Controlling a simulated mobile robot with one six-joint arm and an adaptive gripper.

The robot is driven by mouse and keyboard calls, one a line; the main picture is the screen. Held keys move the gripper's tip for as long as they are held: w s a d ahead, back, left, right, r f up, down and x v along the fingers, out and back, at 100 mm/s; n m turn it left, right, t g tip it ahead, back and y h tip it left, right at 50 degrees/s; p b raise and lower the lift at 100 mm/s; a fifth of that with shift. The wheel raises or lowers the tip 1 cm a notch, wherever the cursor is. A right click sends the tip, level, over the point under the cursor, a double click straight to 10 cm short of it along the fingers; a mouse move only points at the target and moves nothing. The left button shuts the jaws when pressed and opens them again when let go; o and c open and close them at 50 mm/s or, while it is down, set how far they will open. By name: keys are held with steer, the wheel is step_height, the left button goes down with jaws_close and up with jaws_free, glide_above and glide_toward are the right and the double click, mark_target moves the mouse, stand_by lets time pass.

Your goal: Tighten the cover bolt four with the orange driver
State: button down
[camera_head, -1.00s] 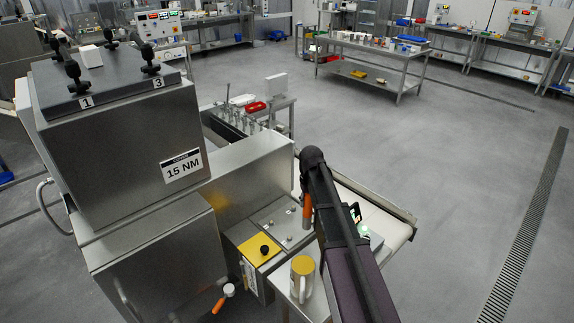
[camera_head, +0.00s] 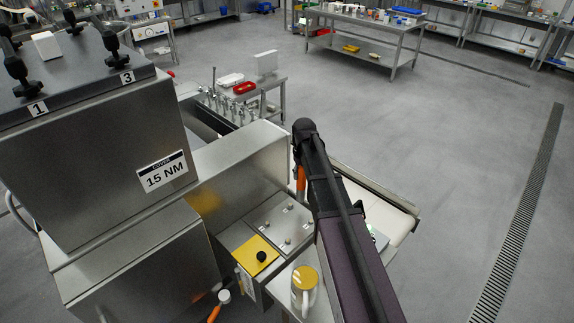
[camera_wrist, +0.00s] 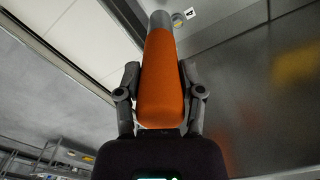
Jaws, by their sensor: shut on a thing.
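The orange driver (camera_wrist: 161,82) is held between the two fingers of my gripper (camera_wrist: 159,76) in the wrist view, its grey shaft pointing away toward a metal surface. A label "4" (camera_wrist: 189,13) is beside the shaft's far end, with a small round part close to it; contact cannot be told. In the head view the driver (camera_head: 301,179) shows as an orange strip beside my arm, which hides most of the gripper. The steel cover (camera_head: 110,145) reads "15 NM". Its top carries black knobs, with labels "1" and "3" visible.
A white conveyor belt (camera_head: 385,215) is to the right. Another orange-handled tool (camera_head: 214,313) is at the bottom edge. Open floor lies to the right.

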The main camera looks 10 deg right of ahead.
steer(key=shift+a, duration=0.3)
